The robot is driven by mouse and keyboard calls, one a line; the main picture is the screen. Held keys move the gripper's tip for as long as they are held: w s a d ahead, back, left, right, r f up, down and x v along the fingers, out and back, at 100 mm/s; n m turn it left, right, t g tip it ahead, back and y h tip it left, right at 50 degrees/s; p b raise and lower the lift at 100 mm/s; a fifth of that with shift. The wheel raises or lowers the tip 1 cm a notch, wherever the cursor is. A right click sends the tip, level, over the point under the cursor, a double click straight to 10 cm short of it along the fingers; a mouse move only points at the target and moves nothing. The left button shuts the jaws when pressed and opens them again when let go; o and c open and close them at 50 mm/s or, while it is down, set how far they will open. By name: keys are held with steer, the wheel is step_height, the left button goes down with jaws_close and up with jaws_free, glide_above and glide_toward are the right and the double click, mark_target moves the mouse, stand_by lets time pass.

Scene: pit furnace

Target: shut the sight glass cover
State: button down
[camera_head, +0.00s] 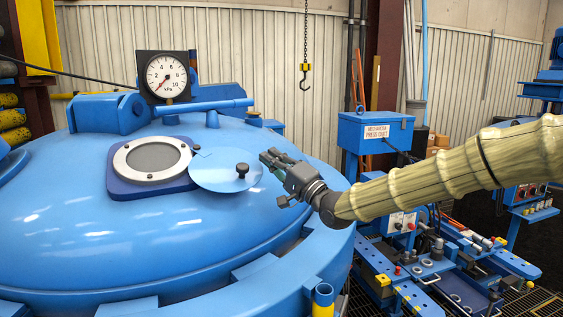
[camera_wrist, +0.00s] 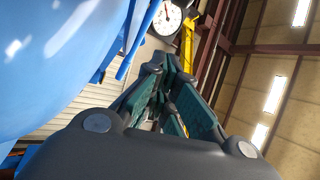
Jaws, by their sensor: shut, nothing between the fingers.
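The sight glass (camera_head: 152,158) is a grey round pane in a pale bolted ring on a dark blue plate, on top of the blue furnace lid. Its cover (camera_head: 225,169) is a light blue disc with a dark knob (camera_head: 242,170), swung to the right of the glass. The glass shows almost fully uncovered. A small pivot (camera_head: 196,149) sits at the cover's upper left edge. My gripper (camera_head: 268,157) is shut and empty, just right of the cover and near the knob. I cannot tell whether it touches the cover. In the wrist view the fingers (camera_wrist: 178,72) are together.
A pressure gauge (camera_head: 166,76) stands behind the glass, beside a blue horizontal bar (camera_head: 205,108). A blue box (camera_head: 375,134) with a sign stands behind my arm. A chain hook (camera_head: 305,75) hangs at the back. The lid left of the glass is clear.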

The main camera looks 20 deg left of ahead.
mark_target(260, 177)
steer(key=s+a+p, duration=0.2)
steer(key=s, duration=0.1)
steer(key=shift+a+f, duration=0.15)
steer(key=shift+f, duration=0.25)
stand_by(0.5)
